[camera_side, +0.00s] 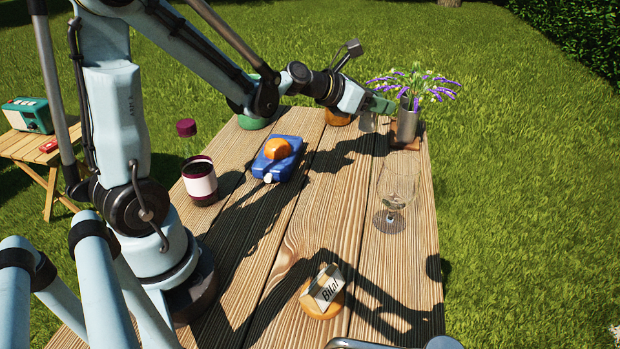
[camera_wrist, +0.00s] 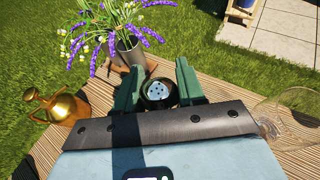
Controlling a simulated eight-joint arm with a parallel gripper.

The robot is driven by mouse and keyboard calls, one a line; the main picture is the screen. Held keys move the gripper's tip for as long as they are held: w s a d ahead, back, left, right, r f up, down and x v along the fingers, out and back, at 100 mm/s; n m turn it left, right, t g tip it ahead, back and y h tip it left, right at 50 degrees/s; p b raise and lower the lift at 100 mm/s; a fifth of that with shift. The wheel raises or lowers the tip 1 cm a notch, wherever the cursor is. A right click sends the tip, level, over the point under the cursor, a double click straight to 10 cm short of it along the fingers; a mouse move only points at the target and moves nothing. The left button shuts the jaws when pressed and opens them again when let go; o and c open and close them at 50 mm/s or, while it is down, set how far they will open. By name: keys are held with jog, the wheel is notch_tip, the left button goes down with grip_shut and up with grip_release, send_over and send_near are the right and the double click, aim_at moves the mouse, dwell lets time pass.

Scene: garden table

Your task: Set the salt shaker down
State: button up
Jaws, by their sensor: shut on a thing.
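The salt shaker (camera_wrist: 160,93) has a dark rim and a pale, holed top in the wrist view. My gripper (camera_wrist: 160,80) is shut on it, with one green finger on each side. In the side view my gripper (camera_side: 378,103) is over the far end of the wooden table (camera_side: 320,225), left of the flower vase.
A metal vase (camera_side: 407,122) of purple flowers stands close by on the right. A stemmed glass (camera_side: 397,188) stands nearer the camera. A golden vessel (camera_wrist: 62,106) is left of my gripper in the wrist view. A blue box (camera_side: 280,165) and a name card (camera_side: 325,290) are also on the table.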

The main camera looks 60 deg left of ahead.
jog(key=shift+w+a+f, duration=0.1)
jog(key=shift+a+f, duration=0.2)
jog(key=shift+f, duration=0.4)
jog(key=shift+w+a+f, duration=0.35)
jog(key=shift+a+f, duration=1.4)
jog(key=shift+a, duration=0.15)
jog(key=shift+w+a+f, duration=0.35)
jog(key=shift+a+f, duration=1.45)
jog(key=shift+a, duration=0.1)
jog(key=shift+w+a+f, duration=0.35)
jog(key=shift+a+f, duration=1.4)
jog(key=shift+a, duration=0.15)
jog(key=shift+f, duration=0.1)
jog(key=o, duration=1.1)
jog(key=shift+f, duration=0.1)
